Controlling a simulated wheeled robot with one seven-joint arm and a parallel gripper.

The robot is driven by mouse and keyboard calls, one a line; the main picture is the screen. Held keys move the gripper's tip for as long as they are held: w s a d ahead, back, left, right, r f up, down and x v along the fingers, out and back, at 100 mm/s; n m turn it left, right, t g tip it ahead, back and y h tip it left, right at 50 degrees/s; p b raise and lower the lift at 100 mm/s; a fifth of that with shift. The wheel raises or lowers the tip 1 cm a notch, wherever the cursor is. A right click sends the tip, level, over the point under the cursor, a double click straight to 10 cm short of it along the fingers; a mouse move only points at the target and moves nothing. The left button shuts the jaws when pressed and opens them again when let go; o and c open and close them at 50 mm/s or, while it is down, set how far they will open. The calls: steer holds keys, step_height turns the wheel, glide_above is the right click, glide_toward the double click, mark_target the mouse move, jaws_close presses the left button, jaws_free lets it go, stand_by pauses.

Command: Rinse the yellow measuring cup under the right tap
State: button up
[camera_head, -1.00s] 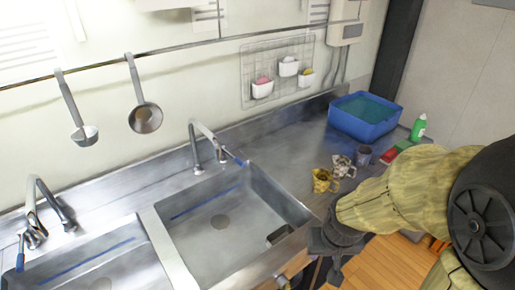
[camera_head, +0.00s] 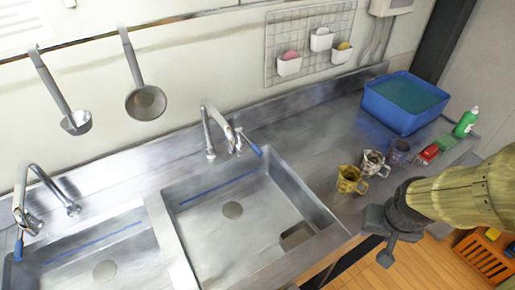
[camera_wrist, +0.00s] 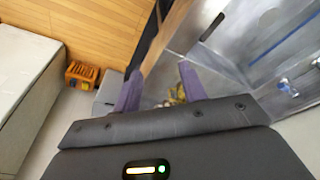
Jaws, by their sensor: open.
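The yellow measuring cup (camera_head: 350,180) stands upright on the steel counter, right of the right sink (camera_head: 318,213). The right tap (camera_head: 222,132), with a blue-tipped lever, rises behind that sink. My gripper (camera_head: 376,238) is open and empty, near the counter's front edge, in front of the cup and apart from it. In the wrist view my open purple fingers (camera_wrist: 162,86) point toward the counter; a small yellow patch, likely the cup (camera_wrist: 181,95), shows beside the right finger, partly hidden.
A white-and-brown cup (camera_head: 374,163) stands close behind the yellow one, then a purple-grey cup (camera_head: 400,152). A red item (camera_head: 429,153), green sponge (camera_head: 446,142), green bottle (camera_head: 466,122) and blue basin (camera_head: 404,103) lie beyond. Both sinks are empty; an orange crate (camera_head: 484,260) is on the floor.

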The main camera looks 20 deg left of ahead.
mark_target(254, 146)
steer(key=w+a+f+n+t+y+b, duration=0.1)
steer(key=w+a+f+t+y+b, duration=0.25)
steer(key=w, duration=0.55)
steer(key=w+a+f+n+t+h+b, duration=0.1)
steer(key=w+a+f+n+t+b, duration=0.2)
steer(key=w+a+f, duration=0.5)
steer(key=w+a+f+n+t+y+b, duration=0.1)
steer(key=a+f+n+t+y+b, duration=0.1)
steer(key=a+y, duration=0.9)
steer(key=a+n+b, duration=0.1)
steer(key=a+b, duration=0.1)
steer(key=a, duration=0.1)
steer(key=shift+w+a+f+t, duration=0.2)
steer(key=shift+a+t, duration=0.15)
steer(key=shift+a, duration=0.05)
steer(key=p+x, duration=0.2)
steer(key=x, duration=1.5)
steer(key=shift+w+a, duration=0.1)
steer(key=shift+w, duration=0.1)
